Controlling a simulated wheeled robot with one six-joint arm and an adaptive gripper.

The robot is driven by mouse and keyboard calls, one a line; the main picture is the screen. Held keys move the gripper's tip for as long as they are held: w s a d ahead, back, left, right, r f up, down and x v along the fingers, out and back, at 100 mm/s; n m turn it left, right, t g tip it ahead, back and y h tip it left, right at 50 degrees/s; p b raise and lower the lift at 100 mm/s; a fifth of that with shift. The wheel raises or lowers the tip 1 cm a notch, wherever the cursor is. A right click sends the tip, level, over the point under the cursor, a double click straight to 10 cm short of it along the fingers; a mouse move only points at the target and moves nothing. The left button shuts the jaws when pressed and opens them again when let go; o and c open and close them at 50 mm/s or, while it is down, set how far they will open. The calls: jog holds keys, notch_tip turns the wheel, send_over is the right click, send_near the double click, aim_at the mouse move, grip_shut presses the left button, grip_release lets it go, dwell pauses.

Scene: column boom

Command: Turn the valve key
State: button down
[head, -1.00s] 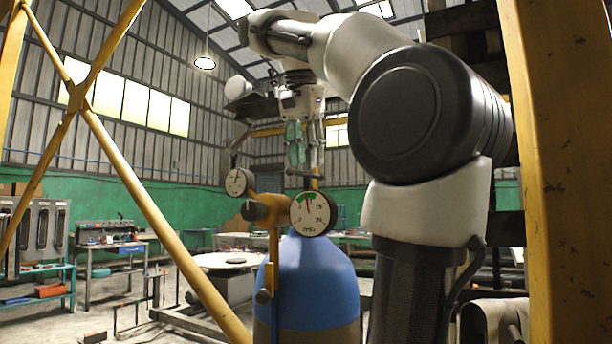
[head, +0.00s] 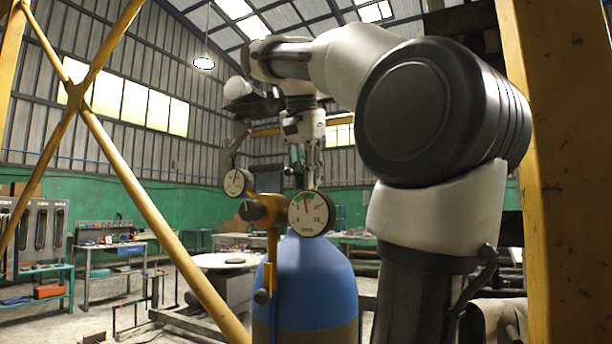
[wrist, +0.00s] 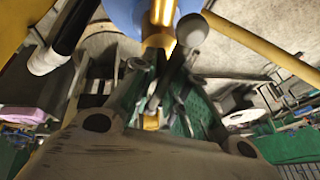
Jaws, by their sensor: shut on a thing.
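The blue gas cylinder (head: 318,280) stands upright below the raised arm. A brass-coloured valve fitting (head: 265,210) with two round dial gauges is above it; the nearer gauge (head: 311,214) faces me. My gripper (head: 309,180) points down just above and behind that gauge, its fingers close together. It is shut on the valve key, which is mostly hidden by the fingers and gauge; its exact angle cannot be told. In the wrist view the gripper's fingers (wrist: 155,95) reach toward the brass fitting (wrist: 160,28) and blue cylinder (wrist: 125,12).
Yellow braces (head: 150,200) cross on the left and a thick yellow post (head: 560,170) stands close on the right. A round white table (head: 222,260) and workbenches (head: 105,250) are farther back.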

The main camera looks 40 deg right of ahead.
jog(key=shift+w+r+n+t, duration=0.15)
jog(key=shift+n+t, duration=0.15)
jog(key=shift+n, duration=0.3)
jog(key=c, duration=1.5)
grip_release()
jog(key=shift+w, duration=0.1)
jog(key=v, duration=0.7)
jog(key=shift+r, duration=0.2)
